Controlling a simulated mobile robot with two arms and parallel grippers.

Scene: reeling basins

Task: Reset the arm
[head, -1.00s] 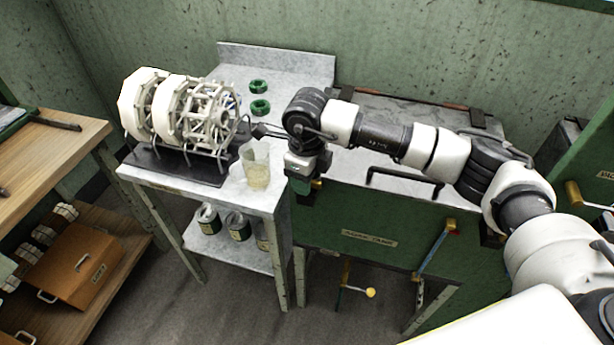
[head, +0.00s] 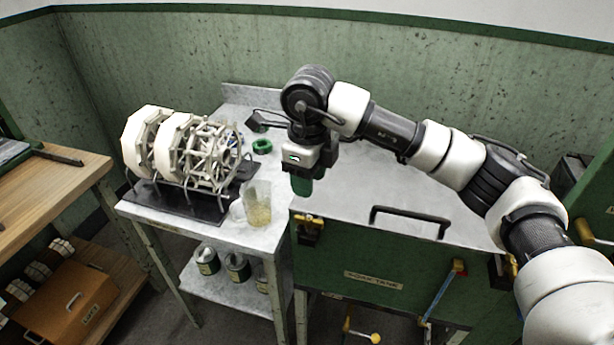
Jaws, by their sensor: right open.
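My right arm comes in from the right and reaches left across the work tank (head: 390,275). My right gripper (head: 302,184) points down at the tank's left end, close to the side table, and is open. A green shape shows right under its wrist; I cannot tell whether it is part of the gripper or something behind it. The fingertips are not clear from this angle. My left gripper is not in view.
The side table (head: 165,222) bears a white reel machine (head: 190,150), a beaker of yellowish liquid (head: 258,208) and a green ring (head: 262,146). Cans (head: 237,266) stand on its lower shelf. A black handle (head: 410,215) rises from the tank lid. A wooden bench (head: 70,185) is left.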

